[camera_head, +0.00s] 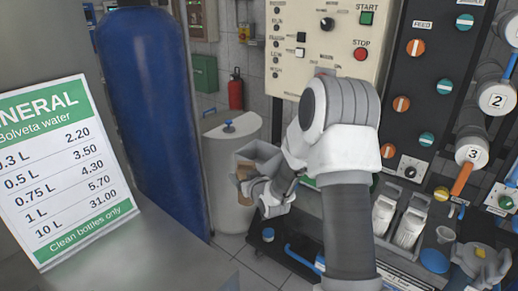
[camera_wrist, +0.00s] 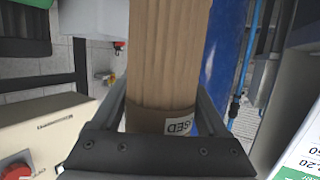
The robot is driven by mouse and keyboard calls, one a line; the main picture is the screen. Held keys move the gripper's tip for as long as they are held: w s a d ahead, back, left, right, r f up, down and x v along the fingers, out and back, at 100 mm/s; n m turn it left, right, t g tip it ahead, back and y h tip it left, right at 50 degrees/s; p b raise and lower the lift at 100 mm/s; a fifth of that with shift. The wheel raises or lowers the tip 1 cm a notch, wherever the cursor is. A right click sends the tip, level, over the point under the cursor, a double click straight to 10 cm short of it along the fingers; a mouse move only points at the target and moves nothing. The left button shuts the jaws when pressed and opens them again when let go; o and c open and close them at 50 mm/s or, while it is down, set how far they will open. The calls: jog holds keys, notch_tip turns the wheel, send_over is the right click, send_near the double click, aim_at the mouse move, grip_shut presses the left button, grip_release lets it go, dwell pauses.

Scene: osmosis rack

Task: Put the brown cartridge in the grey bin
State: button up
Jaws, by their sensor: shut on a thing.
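The brown cartridge (camera_wrist: 168,55) fills the middle of the wrist view. It is a ribbed tan-brown cylinder with a white label near my gripper, partly reading "SED". My gripper (camera_wrist: 165,115) is shut on it, with one dark finger along each side. In the head view my gripper (camera_head: 243,178) is left of centre, in the air in front of a pale round tank. I cannot pick out the grey bin with certainty.
A tall blue cylinder (camera_head: 155,110) and a price sign (camera_head: 55,165) stand at left. A control panel (camera_head: 325,45) is behind my arm. Filter housings (camera_head: 408,228) and a small cup (camera_head: 446,234) crowd the right.

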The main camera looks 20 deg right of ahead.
jog(key=w+d+r+p, duration=0.1)
jog(key=w+d+r, duration=0.1)
jog(key=d+r, duration=0.3)
jog(key=w+d+r+m+h+p, duration=0.1)
jog(key=w+d+r, duration=0.25)
jog(key=d, duration=0.35)
jog(key=w+d+r+p, duration=0.1)
jog(key=w+d+r, duration=0.1)
jog(key=d+r, duration=0.3)
jog(key=w+a+f+b, duration=0.1)
jog(key=w+a+f, duration=0.5)
jog(key=w+f, duration=0.3)
jog(key=shift+f+b, duration=0.4)
jog(key=shift+f, duration=0.75)
jog(key=shift+w, duration=0.1)
jog(key=shift+f+b, duration=0.3)
jog(key=o, duration=1.6)
jog(key=shift+c, duration=0.2)
jog(key=shift+r, duration=0.15)
